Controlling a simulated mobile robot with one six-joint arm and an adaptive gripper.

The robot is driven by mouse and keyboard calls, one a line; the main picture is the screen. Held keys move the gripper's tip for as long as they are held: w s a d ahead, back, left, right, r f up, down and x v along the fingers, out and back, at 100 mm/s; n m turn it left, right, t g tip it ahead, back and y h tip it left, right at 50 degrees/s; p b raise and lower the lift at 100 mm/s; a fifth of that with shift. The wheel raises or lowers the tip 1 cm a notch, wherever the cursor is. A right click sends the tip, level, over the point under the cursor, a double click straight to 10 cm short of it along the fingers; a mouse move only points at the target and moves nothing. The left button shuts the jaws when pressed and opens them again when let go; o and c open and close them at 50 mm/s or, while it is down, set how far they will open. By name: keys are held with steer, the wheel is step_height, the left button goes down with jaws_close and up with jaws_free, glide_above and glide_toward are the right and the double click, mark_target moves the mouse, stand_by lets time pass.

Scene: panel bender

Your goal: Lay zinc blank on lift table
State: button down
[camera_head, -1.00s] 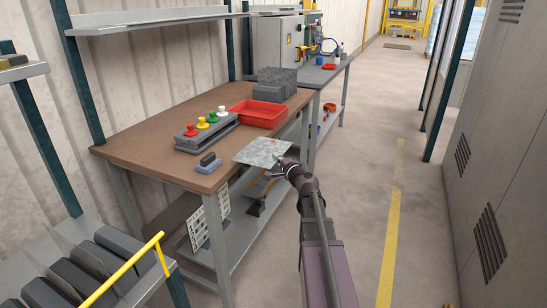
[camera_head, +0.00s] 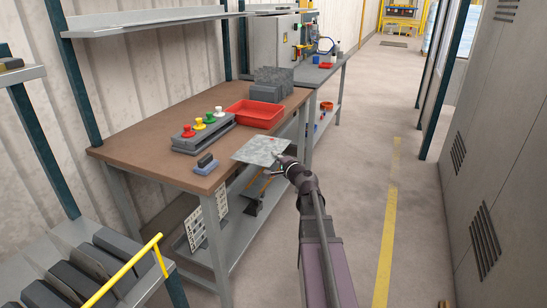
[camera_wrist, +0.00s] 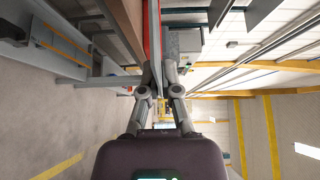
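The zinc blank (camera_head: 259,150) is a flat, mottled grey sheet. It is held out level beside the front edge of the brown workbench, and its far side overlaps the bench top in the head view. My gripper (camera_head: 279,163) is shut on its near right edge. In the wrist view the blank (camera_wrist: 156,40) shows nearly edge-on, rising from between the fingertips of my gripper (camera_wrist: 157,80). I cannot make out a lift table for certain in either view.
The workbench (camera_head: 130,153) holds a red tray (camera_head: 254,114), coloured knobs on a grey block and a small dark block. A rack with a yellow bar (camera_head: 130,270) stands at lower left. Grey cabinets (camera_head: 490,150) line the right. The aisle floor (camera_head: 365,150) between is clear.

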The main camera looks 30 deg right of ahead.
steer(key=s+d+r+p, duration=0.2)
steer(key=s+r+p, duration=0.1)
steer(key=r+p, duration=0.3)
steer(key=shift+s+d+r, duration=0.15)
steer(key=shift+d+r, duration=0.15)
steer(key=shift+r, duration=0.05)
stand_by(0.5)
stand_by(0.4)
step_height(320, 180, up, 7)
steer(key=p, duration=0.7)
steer(key=shift+f, duration=0.15)
